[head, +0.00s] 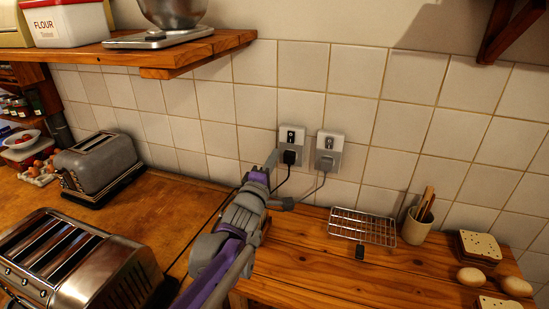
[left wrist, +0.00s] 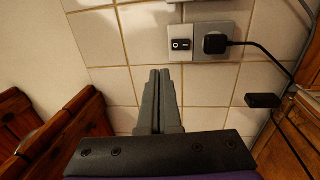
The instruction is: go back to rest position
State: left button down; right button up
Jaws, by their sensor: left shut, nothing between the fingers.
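My left gripper (head: 271,161) is raised over the wooden counter in the head view, its narrow grey fingers near the tiled wall, just left of a wall socket (head: 291,137). In the left wrist view the two fingers (left wrist: 160,76) lie side by side, shut, with nothing between them. They point at the tiles below the socket (left wrist: 196,55), which has a black plug (left wrist: 214,43) in it. I cannot tell whether the fingertips touch the wall. My right gripper is not in view.
A second socket (head: 329,142) has a grey plug and cable. A steel toaster (head: 120,278) and a grey toaster (head: 100,163) stand left. A wire rack (head: 362,227), utensil pot (head: 416,228) and bread (head: 479,246) are right. A wooden shelf (head: 190,52) hangs above.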

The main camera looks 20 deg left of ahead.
pick_arm(q)
jog(key=s+f+m+g, duration=0.4)
jog(key=s+f+m, duration=0.2)
jog(key=s, duration=0.5)
jog(key=s+d+f+m+g, duration=0.1)
jog(key=s+f+m+g, duration=0.4)
jog(key=s+f, duration=0.6)
jog(key=s+f+m+g, duration=0.5)
jog(key=s+f, duration=0.4)
jog(key=s, duration=0.4)
jog(key=shift+s+d+m+y, duration=0.2)
jog(key=shift+d+m+y, duration=0.15)
jog(key=shift+m, duration=0.45)
